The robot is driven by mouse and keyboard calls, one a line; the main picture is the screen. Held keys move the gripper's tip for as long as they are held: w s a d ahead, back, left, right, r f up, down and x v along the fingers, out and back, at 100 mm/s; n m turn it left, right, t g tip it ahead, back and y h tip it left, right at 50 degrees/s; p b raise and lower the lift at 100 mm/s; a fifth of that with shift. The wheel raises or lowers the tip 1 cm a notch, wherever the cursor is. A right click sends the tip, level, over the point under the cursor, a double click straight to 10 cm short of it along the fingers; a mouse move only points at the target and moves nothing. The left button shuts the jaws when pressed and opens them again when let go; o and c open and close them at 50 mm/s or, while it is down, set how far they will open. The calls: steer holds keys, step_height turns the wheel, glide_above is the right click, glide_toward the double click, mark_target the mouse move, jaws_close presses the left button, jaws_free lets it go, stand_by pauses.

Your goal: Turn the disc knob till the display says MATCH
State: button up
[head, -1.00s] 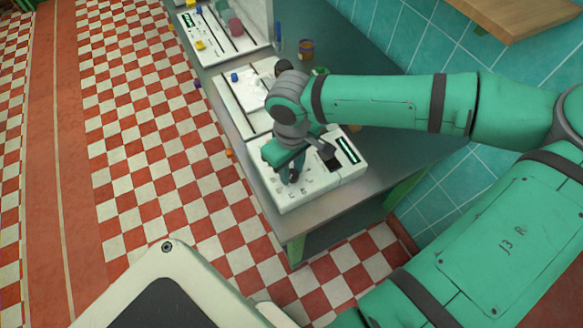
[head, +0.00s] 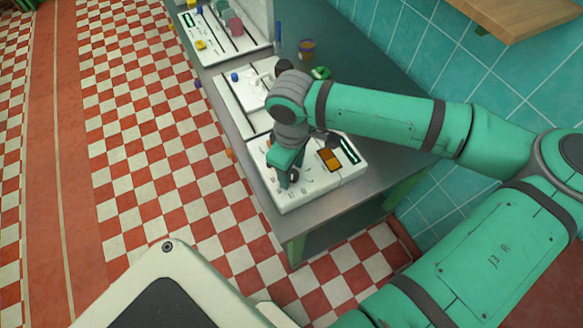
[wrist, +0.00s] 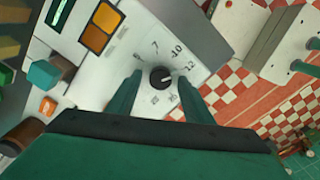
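The black disc knob (wrist: 161,77) with a white pointer mark sits on a white panel (head: 318,189). Numbers including 7, 10 and 12 run around it, and the pointer is turned toward the 12 side. My gripper (wrist: 157,84) is open, one green finger on each side of the knob, with gaps visible between fingers and knob. In the head view my gripper (head: 288,181) is low over the panel's left part. The dark display (head: 349,150) has glowing green marks too small to read; it is partly cut off in the wrist view (wrist: 58,12).
Two orange swatches, one lighter (wrist: 105,15) and one darker (wrist: 93,40), lie beside the display. A teal hexagonal knob (wrist: 44,74) and an orange button (wrist: 48,105) are nearby. Other panels stand farther along the grey bench (head: 353,62); a tiled wall borders it.

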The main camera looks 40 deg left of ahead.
mark_target(291, 173)
steer(key=shift+r, duration=0.1)
step_height(291, 173, up, 11)
steer(key=shift+f, duration=0.2)
stand_by(0.4)
stand_by(0.6)
